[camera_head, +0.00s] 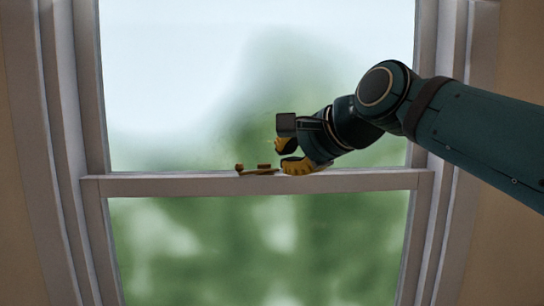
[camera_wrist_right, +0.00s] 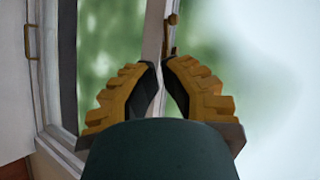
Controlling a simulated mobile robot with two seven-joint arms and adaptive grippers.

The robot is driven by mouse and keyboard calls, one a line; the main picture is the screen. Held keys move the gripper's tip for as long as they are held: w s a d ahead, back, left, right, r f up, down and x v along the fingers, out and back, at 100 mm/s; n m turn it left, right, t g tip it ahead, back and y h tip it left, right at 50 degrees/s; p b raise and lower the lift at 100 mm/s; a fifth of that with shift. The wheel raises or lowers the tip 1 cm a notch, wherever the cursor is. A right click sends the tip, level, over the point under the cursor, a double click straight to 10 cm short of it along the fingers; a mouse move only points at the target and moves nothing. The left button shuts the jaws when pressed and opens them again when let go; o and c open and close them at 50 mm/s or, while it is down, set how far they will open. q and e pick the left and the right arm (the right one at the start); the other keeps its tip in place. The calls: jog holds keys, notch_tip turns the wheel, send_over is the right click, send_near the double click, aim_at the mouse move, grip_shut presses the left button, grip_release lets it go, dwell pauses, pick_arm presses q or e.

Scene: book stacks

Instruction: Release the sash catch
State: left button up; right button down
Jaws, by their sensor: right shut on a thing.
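The brass sash catch (camera_head: 257,170) sits on the meeting rail (camera_head: 180,184) of the window, near the middle. My right gripper (camera_head: 281,155) is at the right end of the catch, coming in from the right. In the right wrist view the catch (camera_wrist_right: 172,22) shows just beyond the yellow fingertips (camera_wrist_right: 161,65), its knob end at the top. The right gripper is shut on the catch; the gripped part is mostly hidden between the fingers. My left gripper is in neither view.
The window frame (camera_head: 92,100) rises on both sides of the glass, and the lower sash glass (camera_head: 250,250) is below the rail. A brass handle (camera_wrist_right: 31,42) shows at the far left of the wrist view. The rail left of the catch is clear.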

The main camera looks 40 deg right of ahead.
aim_at(246, 172)
jog(key=x, duration=1.1)
jog(key=shift+w+r+p, duration=0.15)
jog(key=shift+w+p, duration=0.2)
jog(key=shift+w, duration=0.65)
jog(key=shift+d, duration=0.1)
